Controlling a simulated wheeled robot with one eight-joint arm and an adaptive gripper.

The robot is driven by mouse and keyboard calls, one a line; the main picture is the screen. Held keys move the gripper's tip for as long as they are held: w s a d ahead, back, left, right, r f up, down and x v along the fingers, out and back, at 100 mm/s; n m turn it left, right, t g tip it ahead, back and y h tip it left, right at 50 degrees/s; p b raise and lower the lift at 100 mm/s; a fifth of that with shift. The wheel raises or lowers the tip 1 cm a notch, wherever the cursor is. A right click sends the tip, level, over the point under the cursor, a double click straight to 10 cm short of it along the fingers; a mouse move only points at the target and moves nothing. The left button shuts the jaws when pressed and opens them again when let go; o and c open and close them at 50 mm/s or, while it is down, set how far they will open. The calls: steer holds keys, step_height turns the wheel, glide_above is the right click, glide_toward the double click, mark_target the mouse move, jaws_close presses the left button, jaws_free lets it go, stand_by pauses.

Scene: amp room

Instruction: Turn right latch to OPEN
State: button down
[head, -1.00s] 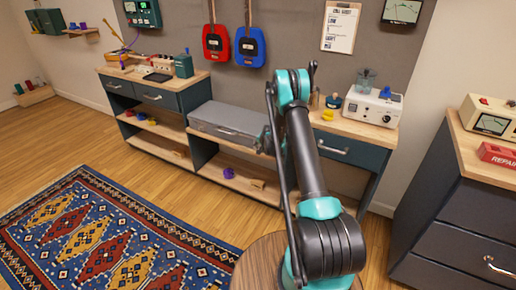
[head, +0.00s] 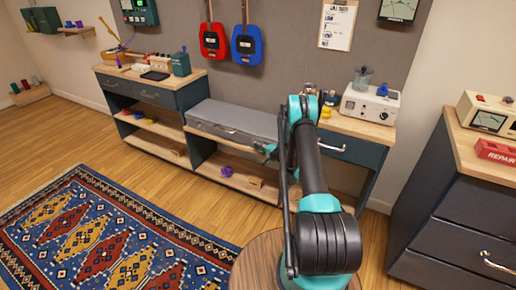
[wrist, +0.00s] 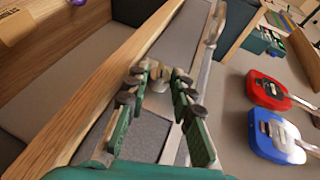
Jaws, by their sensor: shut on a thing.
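A long grey case (head: 238,119) lies on the low middle section of the bench in the head view. In the wrist view its grey surface (wrist: 187,38) runs up the middle. My gripper (wrist: 160,88) is at the case's right part, with its two green fingers closed around a small pale metal piece (wrist: 158,84), which looks like the right latch. The fingers hide most of the piece, so its turn position cannot be told. In the head view my arm hides the case's right end and most of my gripper.
Wooden bench edge (wrist: 80,107) runs close beside my gripper. Red (head: 213,40) and blue (head: 248,43) guitar-shaped things hang on the wall behind. A white device (head: 370,104) stands on the bench to the right. Floor in front of the rug is clear.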

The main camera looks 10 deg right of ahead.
steer(key=shift+f, duration=0.1)
stand_by(0.3)
steer(key=c, duration=1.3)
jaws_free()
step_height(320, 180, up, 10)
steer(key=shift+r, duration=0.1)
steer(key=shift+a, duration=0.1)
